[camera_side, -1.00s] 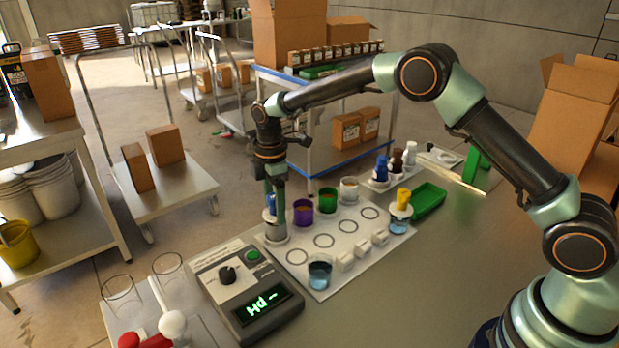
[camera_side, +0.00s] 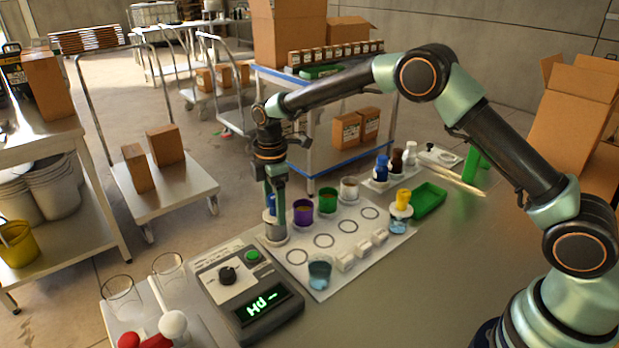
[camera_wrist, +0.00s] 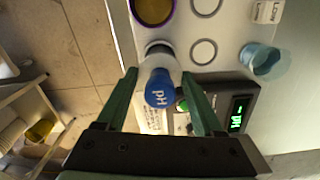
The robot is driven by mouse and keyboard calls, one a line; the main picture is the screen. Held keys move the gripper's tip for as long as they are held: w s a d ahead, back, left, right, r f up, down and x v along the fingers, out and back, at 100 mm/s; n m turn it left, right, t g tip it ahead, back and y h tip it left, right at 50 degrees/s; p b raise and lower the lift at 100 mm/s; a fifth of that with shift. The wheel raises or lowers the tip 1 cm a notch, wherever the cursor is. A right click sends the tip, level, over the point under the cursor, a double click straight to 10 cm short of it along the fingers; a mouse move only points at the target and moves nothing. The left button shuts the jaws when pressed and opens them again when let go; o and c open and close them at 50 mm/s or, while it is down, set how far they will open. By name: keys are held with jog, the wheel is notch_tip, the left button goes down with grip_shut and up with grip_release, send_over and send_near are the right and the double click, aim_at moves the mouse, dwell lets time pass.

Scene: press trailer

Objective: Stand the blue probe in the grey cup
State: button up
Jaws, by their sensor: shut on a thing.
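The blue probe (camera_wrist: 159,88), its cap marked "pH", sits between the two green fingers of my gripper (camera_wrist: 160,77) in the wrist view. My gripper is shut on it. In the side view, the blue cap (camera_side: 271,203) shows beside my gripper (camera_side: 277,204), and the probe looks upright. A pale grey, see-through cup (camera_side: 276,236) stands directly below, at the left end of the row of cups. In the wrist view, the cup (camera_wrist: 158,50) shows behind the cap. The probe's lower end appears to be within the cup; whether it touches the bottom is hidden.
Purple (camera_side: 303,212) and green (camera_side: 327,201) cups stand close to the right. The white mat (camera_side: 339,262) also holds a blue-liquid cup (camera_side: 320,273) and small white blocks. A meter (camera_side: 245,290) stands in front, and a yellow-capped probe (camera_side: 403,199) stands farther right.

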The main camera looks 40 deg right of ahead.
jog(key=shift+f, duration=0.45)
jog(key=o, duration=1.1)
jog(key=shift+o, duration=0.2)
jog(key=shift+r, duration=5.5)
notch_tip(320, 180, up, 9)
